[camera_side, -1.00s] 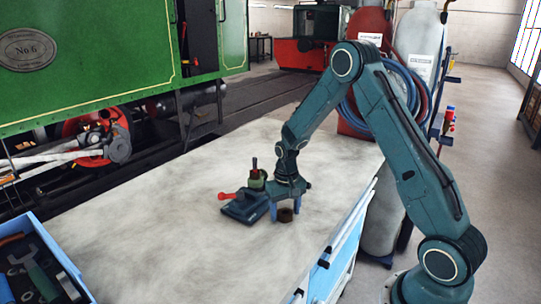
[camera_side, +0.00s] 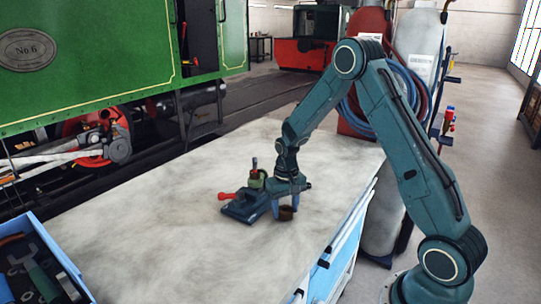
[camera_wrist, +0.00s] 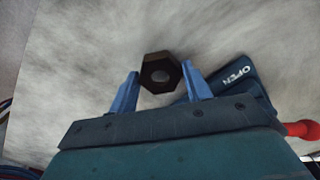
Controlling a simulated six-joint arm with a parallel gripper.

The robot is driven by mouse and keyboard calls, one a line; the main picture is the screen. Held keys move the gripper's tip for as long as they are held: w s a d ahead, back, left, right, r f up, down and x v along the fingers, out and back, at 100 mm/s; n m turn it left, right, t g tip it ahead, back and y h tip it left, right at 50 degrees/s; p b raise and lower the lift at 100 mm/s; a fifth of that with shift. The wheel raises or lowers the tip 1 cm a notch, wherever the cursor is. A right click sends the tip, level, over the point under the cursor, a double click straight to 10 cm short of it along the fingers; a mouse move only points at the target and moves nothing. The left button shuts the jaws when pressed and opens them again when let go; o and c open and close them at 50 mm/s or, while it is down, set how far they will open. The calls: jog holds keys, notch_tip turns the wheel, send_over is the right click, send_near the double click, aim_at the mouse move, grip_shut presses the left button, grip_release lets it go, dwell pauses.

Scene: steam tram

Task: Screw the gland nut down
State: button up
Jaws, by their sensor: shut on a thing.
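The brown hexagonal gland nut (camera_side: 287,213) is just right of the blue vise in the side view. It shows in the wrist view (camera_wrist: 161,72) with a grey round centre. My gripper (camera_wrist: 160,74) is shut on the nut, one blue finger against each side. In the side view my gripper (camera_side: 286,208) is low over the bench; I cannot tell whether the nut touches the top. The blue vise (camera_side: 240,209) holds an upright olive-green fitting (camera_side: 257,179) with a dark, red-topped stem. Its red handle (camera_side: 226,196) points left.
The pale bench top (camera_side: 160,220) is clear around the vise. A blue tool tray (camera_side: 75,262) stands at the front left. The wrist view shows the vise (camera_wrist: 240,85) marked OPEN at the right. Gas cylinders (camera_side: 415,75) stand behind the arm.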

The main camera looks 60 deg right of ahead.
jog(key=shift+r, duration=0.65)
jog(key=shift+r, duration=2.35)
jog(key=shift+r, duration=0.1)
notch_tip(320, 180, up, 19)
jog(key=w+d, duration=0.1)
jog(key=w, duration=1.1)
jog(key=shift+w+d+f, duration=0.1)
jog(key=shift+d+f, duration=0.05)
jog(key=shift+f, duration=1.1)
jog(key=shift+w+d+f, duration=0.1)
jog(key=shift+f, duration=1.15)
jog(key=shift+f, duration=0.15)
jog(key=shift+f, duration=1.5)
